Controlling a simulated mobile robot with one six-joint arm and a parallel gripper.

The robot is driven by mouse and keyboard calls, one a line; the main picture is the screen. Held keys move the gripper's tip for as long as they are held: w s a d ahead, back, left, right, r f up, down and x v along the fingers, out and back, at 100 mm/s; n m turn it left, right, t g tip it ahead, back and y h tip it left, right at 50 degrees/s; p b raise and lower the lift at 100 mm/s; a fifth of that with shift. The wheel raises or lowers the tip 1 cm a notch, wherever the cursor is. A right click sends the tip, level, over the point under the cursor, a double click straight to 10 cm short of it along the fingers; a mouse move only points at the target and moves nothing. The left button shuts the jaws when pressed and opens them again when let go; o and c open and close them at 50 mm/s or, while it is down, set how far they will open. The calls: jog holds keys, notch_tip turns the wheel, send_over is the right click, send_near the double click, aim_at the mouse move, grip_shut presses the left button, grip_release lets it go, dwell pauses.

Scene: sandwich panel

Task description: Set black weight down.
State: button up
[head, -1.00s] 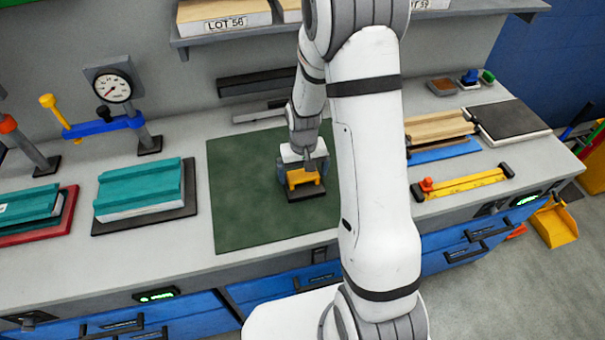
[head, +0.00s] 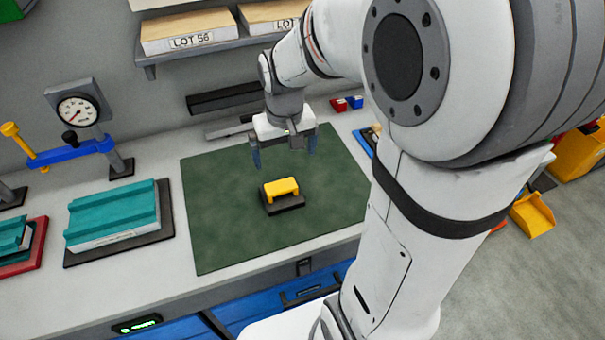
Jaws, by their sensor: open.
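The black weight (head: 285,204), a dark block with a yellow handle (head: 281,187), sits upright on the green mat (head: 225,225), near its middle. My gripper (head: 285,158) is above and behind the weight in the head view. Its two fingers are spread apart and point down, with nothing between them. A clear gap shows between the fingertips and the yellow handle.
Left of the mat, a teal ribbed panel (head: 112,212) lies on a dark plate. A shelf with boxes (head: 190,40) hangs above. The mat around the weight is bare.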

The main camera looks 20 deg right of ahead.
jog(key=s+r+t, duration=0.2)
jog(key=s+r, duration=0.4)
jog(key=s, duration=0.7)
jog(key=m+g+y+b, duration=0.35)
jog(key=m+b, duration=0.25)
jog(key=m, duration=1.2)
send_over(281, 185)
jog(key=d, duration=0.2)
jog(key=shift+y, duration=0.45)
jog(key=f, duration=2)
jog(key=shift+s+f, duration=0.1)
jog(key=shift+s, duration=0.3)
jog(key=shift+w+f, duration=0.15)
jog(key=shift+f, duration=0.1)
jog(key=p+x, duration=0.1)
jog(key=x, duration=0.6)
jog(key=shift+w+a+f, duration=0.15)
jog(key=shift+w+f, duration=0.05)
jog(key=shift+f, duration=0.1)
jog(key=shift+c, duration=0.2)
jog(key=shift+w+r, duration=0.1)
jog(key=c, duration=1.7)
jog(key=shift+r, duration=5)
